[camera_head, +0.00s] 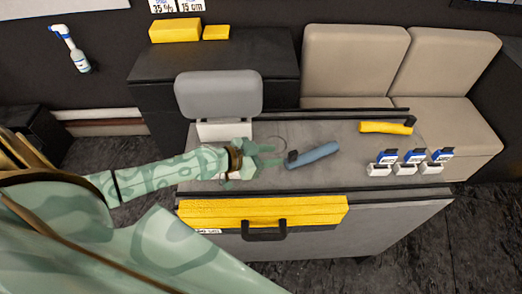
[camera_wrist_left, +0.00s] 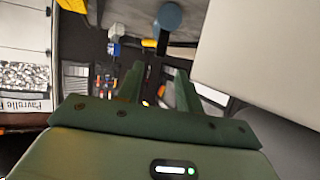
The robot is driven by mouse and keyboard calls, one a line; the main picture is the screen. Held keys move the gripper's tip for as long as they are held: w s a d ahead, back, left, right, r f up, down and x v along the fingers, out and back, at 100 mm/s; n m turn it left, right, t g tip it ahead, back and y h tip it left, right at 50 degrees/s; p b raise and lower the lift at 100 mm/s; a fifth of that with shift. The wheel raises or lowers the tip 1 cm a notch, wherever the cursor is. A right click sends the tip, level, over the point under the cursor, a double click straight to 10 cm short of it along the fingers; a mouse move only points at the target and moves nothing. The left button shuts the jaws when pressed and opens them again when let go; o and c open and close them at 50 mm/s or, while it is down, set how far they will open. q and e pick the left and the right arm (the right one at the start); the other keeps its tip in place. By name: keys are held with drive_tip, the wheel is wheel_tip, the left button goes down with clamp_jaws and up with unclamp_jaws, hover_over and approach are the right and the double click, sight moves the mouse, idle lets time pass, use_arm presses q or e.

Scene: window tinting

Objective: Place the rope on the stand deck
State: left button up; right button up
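I cannot make out a rope for certain; a thin dark curved line (camera_head: 281,136) shows on the grey top of the bench (camera_head: 340,150), just beyond my left gripper. Which surface is the stand deck is unclear. My left gripper (camera_head: 270,156) is over the left part of the grey top, its fingers pointing right. A blue roll-like tool (camera_head: 318,153) with a dark end lies just right of the fingertips. In the left wrist view the fingers (camera_wrist_left: 159,88) are spread with nothing clearly held between them. My right gripper is not in view.
A grey padded panel on a white base (camera_head: 225,130) stands behind my left wrist. A yellow tool (camera_head: 385,127) and several white-and-blue items (camera_head: 413,162) are at the right. A yellow case (camera_head: 265,211) with a dark handle is at the front edge. The middle right is clear.

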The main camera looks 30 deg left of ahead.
use_arm(q)
drive_tip(key=shift+v, duration=1.9)
